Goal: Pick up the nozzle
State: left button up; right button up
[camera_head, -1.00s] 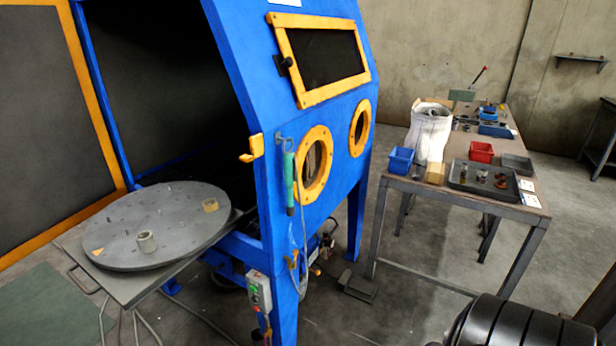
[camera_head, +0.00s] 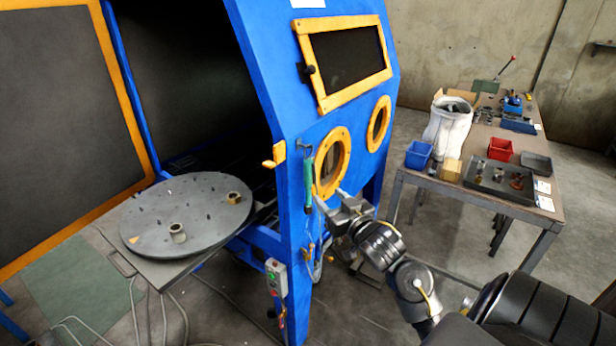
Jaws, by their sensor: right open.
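I cannot tell for sure which thing is the nozzle. A green-handled tool (camera_head: 308,182) hangs on the front of the blue cabinet (camera_head: 285,100). Several small metal and brown parts stand in a dark tray (camera_head: 490,188) on the bench. My right gripper (camera_head: 331,198) is open and empty, in front of the cabinet just right of the green handle and below a round port. My left gripper is out of view.
The bench (camera_head: 458,190) at right holds a blue bin (camera_head: 418,155), a red bin (camera_head: 499,150), a white sack (camera_head: 447,128) and a vise-like tool. A control box (camera_head: 276,276) sits on the cabinet leg. Open floor lies between cabinet and bench.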

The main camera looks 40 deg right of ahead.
aim_at(311, 176)
jog(key=w, duration=0.3)
jog(key=w+d+r+p, duration=0.1)
jog(key=w, duration=0.1)
jog(key=shift+w, duration=0.15)
jog(key=shift+w+r, duration=0.15)
jog(key=w, duration=0.1)
jog(key=w+p, duration=0.1)
jog(key=w, duration=0.3)
jog(key=shift+d+f+p, duration=0.2)
jog(key=shift+d+p, duration=0.15)
jog(key=shift+d, duration=0.05)
jog(key=shift+s, duration=0.15)
grip_shut()
